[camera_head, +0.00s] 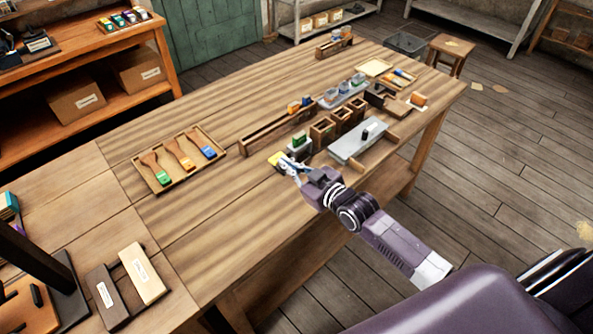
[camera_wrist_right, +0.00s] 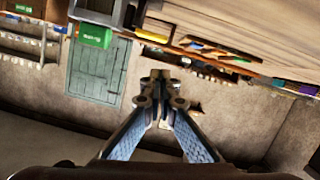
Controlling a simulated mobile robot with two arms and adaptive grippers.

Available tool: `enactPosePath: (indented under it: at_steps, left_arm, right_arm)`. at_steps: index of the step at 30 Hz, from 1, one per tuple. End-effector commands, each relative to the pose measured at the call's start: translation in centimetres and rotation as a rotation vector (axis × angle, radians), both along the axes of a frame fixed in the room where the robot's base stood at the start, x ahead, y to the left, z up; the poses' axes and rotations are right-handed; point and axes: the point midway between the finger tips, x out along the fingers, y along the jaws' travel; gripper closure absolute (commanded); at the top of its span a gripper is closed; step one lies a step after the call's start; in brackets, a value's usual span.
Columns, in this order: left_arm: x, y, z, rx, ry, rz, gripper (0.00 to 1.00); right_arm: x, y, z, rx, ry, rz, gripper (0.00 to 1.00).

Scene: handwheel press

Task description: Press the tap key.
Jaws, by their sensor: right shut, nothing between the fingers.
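My right gripper (camera_head: 287,166) is shut and empty at the front edge of the long wooden table. Its fingertips also show closed together in the right wrist view (camera_wrist_right: 160,76). A green labelled block (camera_head: 299,140) sits on a small grey stand just behind the gripper; it also shows in the wrist view (camera_wrist_right: 94,36), upper left of the fingertips. A yellow piece (camera_head: 276,159) lies beside the fingertips; I cannot tell whether they touch. A grey plate with a black knob (camera_head: 364,135) lies to the right. I cannot tell which piece is the tap key. My left gripper is not in view.
Wooden boxes (camera_head: 322,131) stand right of the green block. A long wooden rack (camera_head: 262,133) lies behind. A tray (camera_head: 180,183) with several brushes lies left. The tabletop (camera_head: 225,225) left of the gripper is bare.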

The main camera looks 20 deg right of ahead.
Motion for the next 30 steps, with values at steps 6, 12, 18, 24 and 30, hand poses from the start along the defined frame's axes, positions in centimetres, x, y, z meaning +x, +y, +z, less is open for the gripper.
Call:
enactPosePath:
  at_steps: [6, 12, 18, 24, 30]
  left_arm:
    - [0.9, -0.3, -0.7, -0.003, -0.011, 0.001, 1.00]
    - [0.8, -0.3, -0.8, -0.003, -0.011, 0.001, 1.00]
    - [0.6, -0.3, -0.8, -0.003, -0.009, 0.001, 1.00]
    - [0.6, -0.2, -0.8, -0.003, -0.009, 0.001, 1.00]
    - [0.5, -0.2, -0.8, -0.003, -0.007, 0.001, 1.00]
  right_arm:
    - [-2.9, -0.8, 0.6, -0.001, -0.001, 0.000, 1.00]
    - [-4.0, -1.1, 1.1, 0.000, -0.003, 0.000, 1.00]
    - [-4.1, -1.2, 1.2, 0.000, -0.003, 0.000, 1.00]
    - [-4.1, -1.2, 1.2, 0.000, -0.003, 0.000, 1.00]
    - [-4.1, -1.2, 1.2, 0.000, -0.003, 0.000, 1.00]
